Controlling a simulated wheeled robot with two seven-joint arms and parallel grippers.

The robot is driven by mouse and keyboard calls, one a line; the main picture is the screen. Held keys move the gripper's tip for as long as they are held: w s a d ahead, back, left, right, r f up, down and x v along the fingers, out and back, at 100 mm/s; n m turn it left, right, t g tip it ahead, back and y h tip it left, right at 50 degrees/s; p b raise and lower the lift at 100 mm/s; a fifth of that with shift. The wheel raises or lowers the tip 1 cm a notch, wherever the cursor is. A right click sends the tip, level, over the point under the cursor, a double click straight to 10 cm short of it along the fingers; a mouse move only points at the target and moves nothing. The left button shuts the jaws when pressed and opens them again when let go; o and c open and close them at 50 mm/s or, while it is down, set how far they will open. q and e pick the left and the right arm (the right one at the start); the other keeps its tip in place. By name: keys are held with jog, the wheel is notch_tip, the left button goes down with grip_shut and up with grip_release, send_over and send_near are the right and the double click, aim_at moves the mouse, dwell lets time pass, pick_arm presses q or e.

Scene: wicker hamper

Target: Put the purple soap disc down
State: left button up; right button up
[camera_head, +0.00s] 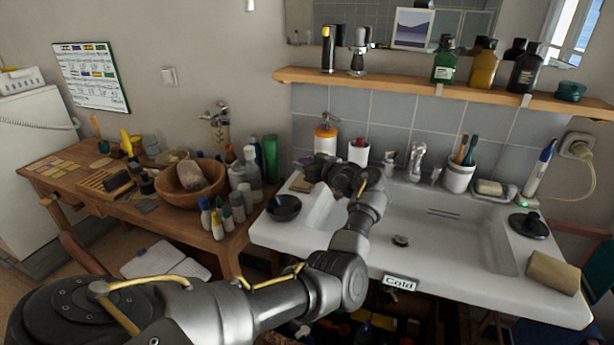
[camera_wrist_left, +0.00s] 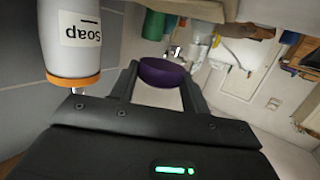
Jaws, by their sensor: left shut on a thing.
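The purple soap disc (camera_wrist_left: 163,73) shows in the left wrist view, held between the two dark fingers of my left gripper (camera_wrist_left: 160,84). In the head view my left gripper (camera_head: 316,168) is over the left rear part of the white sink (camera_head: 448,262), close in front of the soap dispenser. I cannot tell whether the disc touches any surface. My right gripper is not in view.
The white and orange soap dispenser (camera_head: 326,136) stands just behind the gripper and is close in the wrist view (camera_wrist_left: 75,40). A small black bowl (camera_head: 284,208) sits at the sink's left edge. Bottles (camera_head: 250,165) crowd the table on the left.

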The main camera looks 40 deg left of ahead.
pick_arm(q)
jog(key=shift+r, duration=2.35)
